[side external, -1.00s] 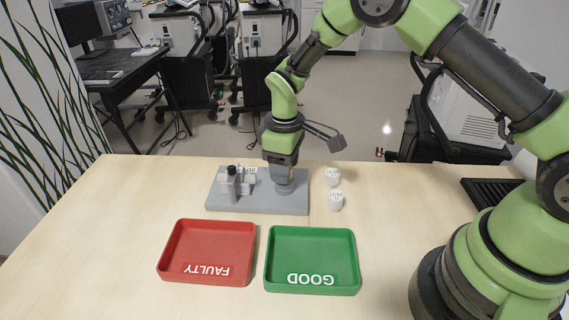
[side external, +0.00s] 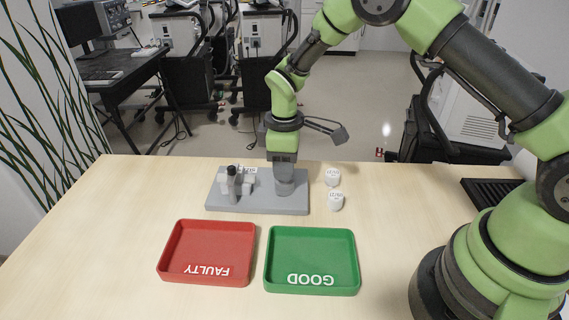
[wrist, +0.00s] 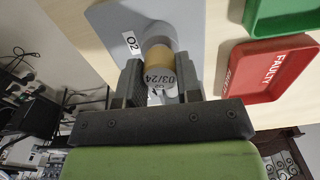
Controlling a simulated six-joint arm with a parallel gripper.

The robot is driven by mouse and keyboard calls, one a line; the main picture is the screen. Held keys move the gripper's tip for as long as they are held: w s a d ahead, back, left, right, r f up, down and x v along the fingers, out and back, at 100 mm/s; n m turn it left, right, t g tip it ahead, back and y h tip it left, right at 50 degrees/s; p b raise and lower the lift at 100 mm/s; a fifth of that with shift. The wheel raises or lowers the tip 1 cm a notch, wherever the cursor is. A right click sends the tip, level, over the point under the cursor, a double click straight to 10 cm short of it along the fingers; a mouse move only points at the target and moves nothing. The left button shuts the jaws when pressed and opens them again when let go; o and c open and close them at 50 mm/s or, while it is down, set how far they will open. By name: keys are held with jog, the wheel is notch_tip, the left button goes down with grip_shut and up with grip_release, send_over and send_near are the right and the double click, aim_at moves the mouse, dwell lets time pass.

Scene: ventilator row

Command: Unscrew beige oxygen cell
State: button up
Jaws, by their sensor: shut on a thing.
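The beige oxygen cell (wrist: 158,56) shows in the wrist view as a tan cylinder with a pale end face marked "03/24". My gripper (wrist: 160,84) is shut on it, with one dark finger on each side. The cell sits at the grey fixture plate, beside an "O2" label. In the side external view my gripper (side external: 285,180) points down over the right part of the grey fixture plate (side external: 260,208), and its fingers hide the cell. I cannot tell how far the cell is threaded in.
The red FAULTY tray (side external: 207,252) and the green GOOD tray (side external: 311,260) lie in front of the plate, both empty. Two white-topped cells (side external: 332,177) (side external: 336,201) stand right of the plate. A small grey block with a black knob (side external: 231,181) stands on the plate's left part.

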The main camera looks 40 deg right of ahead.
jog(key=shift+r, duration=0.3)
jog(key=shift+r, duration=1.15)
jog(key=shift+r, duration=0.2)
